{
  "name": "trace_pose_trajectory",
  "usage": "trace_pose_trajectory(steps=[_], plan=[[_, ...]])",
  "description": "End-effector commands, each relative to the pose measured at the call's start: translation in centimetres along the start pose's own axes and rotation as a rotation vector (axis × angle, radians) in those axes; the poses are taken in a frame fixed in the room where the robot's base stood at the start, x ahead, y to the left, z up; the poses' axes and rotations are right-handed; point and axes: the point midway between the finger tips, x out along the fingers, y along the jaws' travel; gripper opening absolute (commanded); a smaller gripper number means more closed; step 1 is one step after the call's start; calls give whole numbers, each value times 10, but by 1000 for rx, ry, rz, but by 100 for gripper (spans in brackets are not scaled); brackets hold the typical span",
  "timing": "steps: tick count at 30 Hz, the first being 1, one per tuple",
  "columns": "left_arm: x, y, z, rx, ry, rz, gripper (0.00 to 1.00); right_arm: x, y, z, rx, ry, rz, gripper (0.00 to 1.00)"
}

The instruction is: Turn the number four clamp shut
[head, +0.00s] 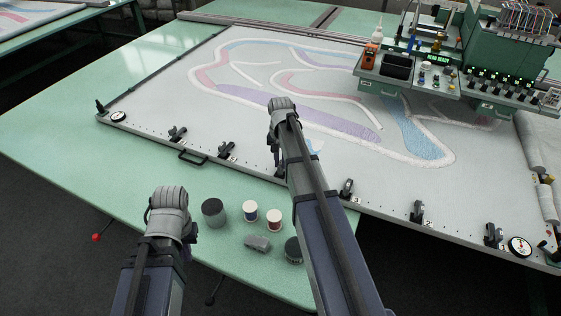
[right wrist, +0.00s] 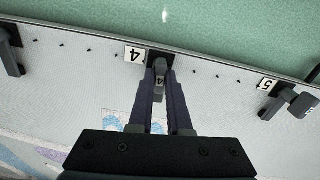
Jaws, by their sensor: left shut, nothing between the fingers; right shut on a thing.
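In the right wrist view the number four clamp (right wrist: 158,62) sits on the frame's edge, beside a white plate marked 4 (right wrist: 135,54). Its dark lever (right wrist: 159,84), also marked 4, stands between the fingers of my right gripper (right wrist: 160,78), which is shut on it. In the head view my right gripper (head: 273,145) reaches down at the frame's front edge, and my arm hides most of this clamp. My left gripper (head: 188,236) is shut and empty over the green table, left of the pots, its fingertips mostly hidden.
Pots and spools (head: 213,211) stand on the green table (head: 95,165) in front. A tufting gantry (head: 410,75) spans the cloth at the back right.

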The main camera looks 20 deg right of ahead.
Motion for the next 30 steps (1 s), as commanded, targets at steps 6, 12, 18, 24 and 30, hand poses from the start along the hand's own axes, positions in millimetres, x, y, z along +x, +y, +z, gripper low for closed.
trace_pose_trajectory(steps=[6,12,18,24,30], plan=[[0,0,0,0,0,0,0,0,0,0,91,0,0,0],[0,0,0,0,0,0,0,0,0,0,130,0,0,0],[0,0,0,0,0,0,0,0,0,0,141,0,0,0],[0,0,0,0,0,0,0,0,0,0,141,0,0,0],[0,0,0,0,0,0,0,0,0,0,140,0,0,30]])
